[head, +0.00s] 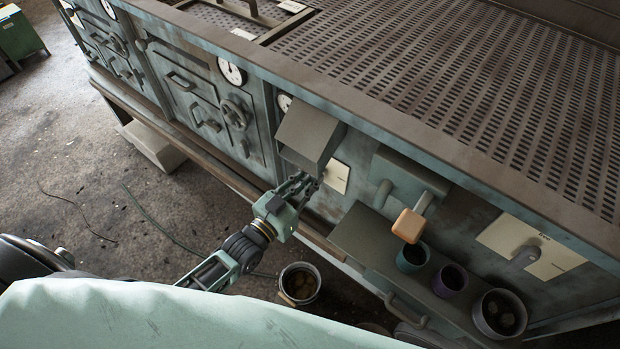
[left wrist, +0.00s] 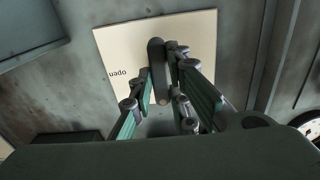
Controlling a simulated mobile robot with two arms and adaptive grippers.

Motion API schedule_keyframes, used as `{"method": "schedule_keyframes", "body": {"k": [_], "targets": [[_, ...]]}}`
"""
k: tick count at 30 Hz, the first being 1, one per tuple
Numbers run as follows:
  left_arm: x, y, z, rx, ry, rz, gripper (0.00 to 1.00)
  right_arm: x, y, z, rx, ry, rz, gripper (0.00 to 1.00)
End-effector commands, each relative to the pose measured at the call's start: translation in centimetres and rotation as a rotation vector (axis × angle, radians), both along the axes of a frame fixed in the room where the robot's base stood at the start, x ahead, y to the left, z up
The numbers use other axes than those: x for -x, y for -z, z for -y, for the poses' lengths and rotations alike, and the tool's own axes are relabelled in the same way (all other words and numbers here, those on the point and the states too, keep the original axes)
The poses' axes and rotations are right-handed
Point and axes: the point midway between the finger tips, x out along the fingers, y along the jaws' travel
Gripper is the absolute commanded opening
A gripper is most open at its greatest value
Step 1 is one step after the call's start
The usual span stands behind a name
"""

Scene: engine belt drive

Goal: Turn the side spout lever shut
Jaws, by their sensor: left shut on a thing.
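The side spout lever (left wrist: 155,55) is a short dark grey bar in front of a cream plate (left wrist: 110,45) on the machine's side. The word "open" shows upside down at the plate's left in the left wrist view. My left gripper (left wrist: 161,72) is shut on the lever, with fingers on both sides of it. In the head view my left gripper (head: 310,183) reaches the machine wall beside the cream plate (head: 337,177), just below a grey box-shaped hood (head: 309,135). The lever is mostly hidden by the fingers there. My right gripper is not in view.
To the right are a handle with an orange block end (head: 408,225), a shelf (head: 375,238) with teal (head: 412,257) and purple (head: 449,281) cups, and a second plate with a grey lever (head: 523,258). A bucket (head: 299,283) stands below. Open floor lies left.

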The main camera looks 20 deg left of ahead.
Motion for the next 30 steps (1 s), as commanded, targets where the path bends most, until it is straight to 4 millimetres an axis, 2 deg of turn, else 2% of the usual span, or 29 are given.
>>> {"method": "schedule_keyframes", "body": {"k": [15, 16, 21, 30], "targets": [[0.07, 0.18, 0.01, 0.014, 0.001, -0.009, 0.0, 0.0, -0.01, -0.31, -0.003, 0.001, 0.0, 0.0], [0.07, 0.18, 0.01, 0.014, 0.001, -0.009, 0.18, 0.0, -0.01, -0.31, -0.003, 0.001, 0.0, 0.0], [0.05, 0.12, 0.01, 0.014, 0.001, -0.008, 0.33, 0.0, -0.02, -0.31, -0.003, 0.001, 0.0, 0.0], [0.05, 0.05, 0.0, 0.015, 0.0, -0.006, 0.34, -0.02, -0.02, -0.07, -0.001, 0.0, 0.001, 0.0]]}}
